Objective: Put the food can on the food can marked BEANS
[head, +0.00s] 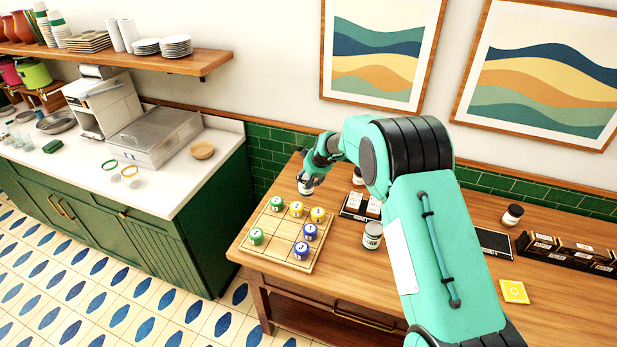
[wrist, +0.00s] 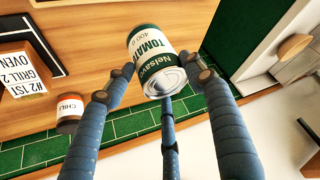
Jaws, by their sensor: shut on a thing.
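My gripper (head: 311,178) is over the left back part of the wooden table. Its blue fingers, seen in the wrist view (wrist: 163,82), are shut around a food can. That can (wrist: 150,50) has a white and green label reading TOMATO and a bare metal end; it also shows below the gripper in the head view (head: 305,188). Another food can (head: 372,236) stands upright on the table, right of the game board and apart from my gripper. Its label is too small to read surely, so I cannot tell whether it says BEANS.
Jars stand further back, one marked CHILI (wrist: 70,118).

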